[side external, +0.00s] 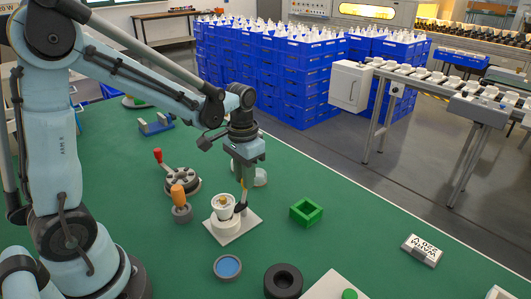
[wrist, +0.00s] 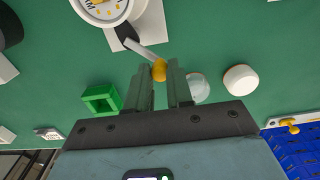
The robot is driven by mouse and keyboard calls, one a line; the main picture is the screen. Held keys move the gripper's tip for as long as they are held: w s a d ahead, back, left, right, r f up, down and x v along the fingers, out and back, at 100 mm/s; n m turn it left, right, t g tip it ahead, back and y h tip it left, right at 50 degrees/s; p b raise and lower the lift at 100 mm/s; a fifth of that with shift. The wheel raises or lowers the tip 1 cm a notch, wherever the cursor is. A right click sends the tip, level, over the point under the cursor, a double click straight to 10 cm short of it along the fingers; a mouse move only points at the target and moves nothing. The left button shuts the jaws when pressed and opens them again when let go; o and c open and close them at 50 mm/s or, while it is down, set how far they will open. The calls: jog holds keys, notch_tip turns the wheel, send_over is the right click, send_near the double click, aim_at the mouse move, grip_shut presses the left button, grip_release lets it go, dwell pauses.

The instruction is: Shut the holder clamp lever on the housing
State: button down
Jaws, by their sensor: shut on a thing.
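The white housing (side external: 223,207) stands upright on a white base plate (side external: 224,238) on the green table. In the wrist view the housing (wrist: 100,8) is cut off by the top edge. The clamp lever (wrist: 146,50) is a grey bar with a dark pivot at the plate and a yellow-orange knob (wrist: 159,71). It sticks out from the housing toward my gripper. My gripper (wrist: 162,74) points down beside the housing, with its fingers shut on the lever at its knob. In the side view my gripper (side external: 241,208) hides most of the lever.
A green square frame (side external: 305,211) stands to the right of the plate. An orange-handled piece (side external: 180,203) and a red-handled fixture (side external: 180,180) stand to the left. A blue-topped dish (side external: 227,267) and black ring (side external: 283,281) lie in front. Two pale round pieces (wrist: 240,79) stand near my gripper.

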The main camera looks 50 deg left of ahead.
jog(key=shift+w+d+m, duration=0.15)
jog(key=shift+d+m, duration=0.05)
jog(key=shift+m, duration=0.55)
jog(key=shift+w+d+m, duration=0.15)
jog(key=shift+d+m, duration=0.05)
jog(key=shift+m, duration=0.55)
jog(key=shift+d, duration=0.1)
jog(key=c, duration=1)
grip_release()
notch_tip(320, 180, up, 12)
